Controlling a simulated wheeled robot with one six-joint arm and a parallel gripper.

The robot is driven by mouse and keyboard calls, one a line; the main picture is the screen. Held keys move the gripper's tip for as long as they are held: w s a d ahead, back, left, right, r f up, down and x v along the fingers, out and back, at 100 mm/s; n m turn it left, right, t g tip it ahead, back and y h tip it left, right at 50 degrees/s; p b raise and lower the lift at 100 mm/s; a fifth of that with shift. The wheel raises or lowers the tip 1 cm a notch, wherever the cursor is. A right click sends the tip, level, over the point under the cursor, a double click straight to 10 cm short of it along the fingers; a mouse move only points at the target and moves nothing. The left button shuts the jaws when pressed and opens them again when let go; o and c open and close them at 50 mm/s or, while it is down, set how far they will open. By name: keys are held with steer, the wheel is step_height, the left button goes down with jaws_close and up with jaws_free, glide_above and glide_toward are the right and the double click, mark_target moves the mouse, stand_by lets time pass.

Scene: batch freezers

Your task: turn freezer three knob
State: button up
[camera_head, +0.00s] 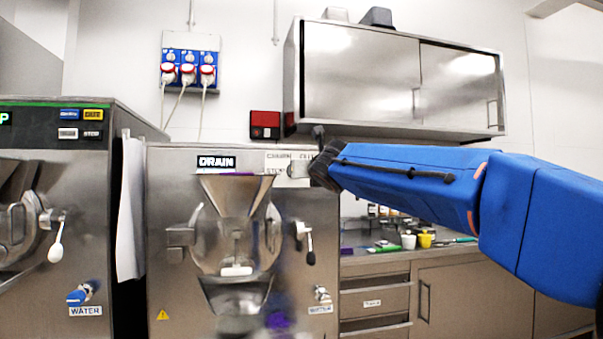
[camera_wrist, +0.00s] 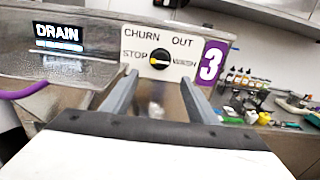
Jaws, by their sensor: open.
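In the head view my gripper (camera_head: 297,169) is at the upper right of the freezer (camera_head: 170,275), in front of the label plate, and the knob is hidden there.
Another freezer (camera_head: 95,190) stands at the left. A steel wall cabinet (camera_head: 360,75) hangs above and behind my blue arm. A counter (camera_head: 375,262) with cups and small tools is at the right. The freezer's hopper (camera_head: 237,193) is below left of my gripper.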

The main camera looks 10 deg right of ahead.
steer(key=s, duration=0.5)
steer(key=shift+s, duration=0.4)
steer(key=s+d+f+m+g+h, duration=0.1)
steer(key=s+d+f+m+g, duration=0.15)
steer(key=s+f+m, duration=0.5)
steer(key=s+d+f+m+g, duration=0.2)
steer(key=s+d+f+m, duration=0.25)
steer(key=f, duration=0.55)
steer(key=s+d+f+m+g+h, duration=0.1)
steer(key=s+d+f+m+g, duration=0.1)
steer(key=s+f+m, duration=0.45)
steer(key=s+a+f+m+g+y, duration=0.1)
steer(key=s+f+m+g, duration=0.2)
steer(key=s+f+m, duration=0.6)
steer(key=s+a+f+m+g+y, duration=0.1)
steer(key=s+f+m+g, duration=0.2)
steer(key=s+f+m, duration=0.5)
steer(key=s+f, duration=0.4)
steer(key=f, duration=0.7)
steer(key=shift+f+m+g, duration=0.25)
steer(key=shift+m+g, duration=0.1)
